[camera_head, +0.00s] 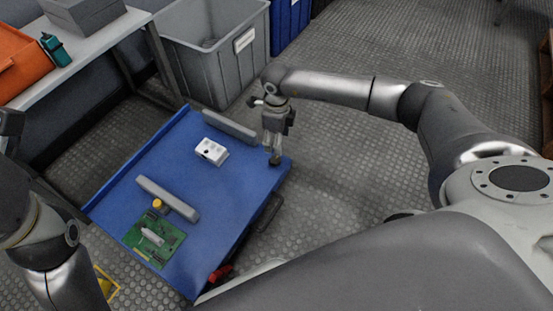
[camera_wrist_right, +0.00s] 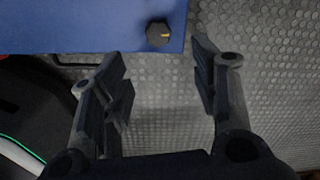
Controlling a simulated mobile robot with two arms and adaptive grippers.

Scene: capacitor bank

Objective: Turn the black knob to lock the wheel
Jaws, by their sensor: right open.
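The black knob (camera_wrist_right: 158,34), with a yellow mark on it, sits near the edge of the blue cart top (camera_wrist_right: 60,25) in the right wrist view. My right gripper (camera_wrist_right: 160,62) is open and empty, its fingers spread to either side below the knob in that picture. In the head view my right gripper (camera_head: 273,147) hangs over the right corner of the blue cart (camera_head: 230,200), pointing down. The wheel is not clearly visible. My left arm shows at the left edge of the head view, but its gripper cannot be seen.
The cart carries a white box (camera_head: 211,152), two grey bars (camera_head: 167,198), a yellow-topped part (camera_head: 159,205) and a green circuit board (camera_head: 150,240). A grey bin (camera_head: 215,65) stands behind it. A bench (camera_head: 90,55) is at the upper left.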

